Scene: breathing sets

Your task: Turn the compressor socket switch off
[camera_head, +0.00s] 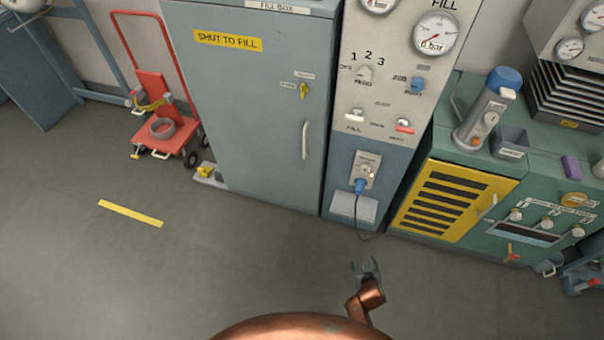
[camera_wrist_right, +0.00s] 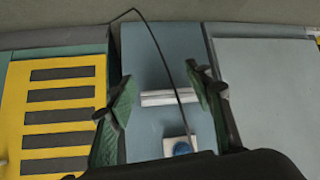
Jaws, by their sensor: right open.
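The compressor socket (camera_head: 365,170) is a pale plate low on the blue lower part of the fill panel, with a blue plug (camera_head: 360,186) in it and a dark cord hanging down. A small switch seems to sit on the plate, but its position is too small to tell. In the right wrist view, the blue plug (camera_wrist_right: 182,148) and part of the plate show at the bottom, upside down. My right gripper (camera_head: 366,266) is open and empty, in front of the panel and below the socket in the head view. It also frames the panel in the right wrist view (camera_wrist_right: 160,85). My left gripper is out of view.
A grey fill box cabinet (camera_head: 260,120) stands left of the panel. A green compressor unit with a yellow slotted grille (camera_head: 440,198) stands right of it. A red hand cart (camera_head: 160,110) is at the far left. The floor (camera_head: 230,250) in front is clear.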

